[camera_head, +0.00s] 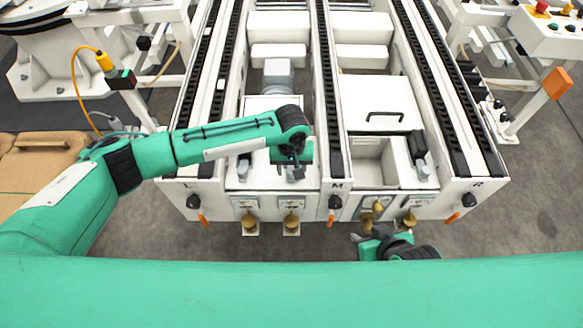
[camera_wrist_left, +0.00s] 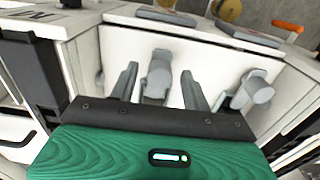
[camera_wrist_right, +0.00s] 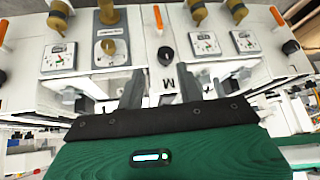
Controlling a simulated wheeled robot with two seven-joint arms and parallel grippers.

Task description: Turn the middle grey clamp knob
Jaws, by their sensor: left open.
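The middle grey clamp knob (camera_head: 295,174) stands in the left white bay, under my left gripper (camera_head: 291,160). In the left wrist view the grey knob (camera_wrist_left: 158,80) shows between the two spread fingers of my left gripper (camera_wrist_left: 159,72). The gaps on both sides look clear; how deep the fingers reach is hard to tell. A second grey knob (camera_wrist_left: 257,91) stands in the same bay, and a third grey knob (camera_head: 421,167) in the right bay. My right gripper (camera_head: 366,236) is low in front of the machine; its fingers (camera_wrist_right: 160,84) are apart and empty.
Brass knobs (camera_head: 291,222) and dark knobs with orange levers (camera_head: 333,219) line the front face. A dark rail (camera_head: 330,120) divides the bays. A lidded white box (camera_head: 378,105) with a black handle sits in the right bay. Cardboard (camera_head: 38,155) lies at left.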

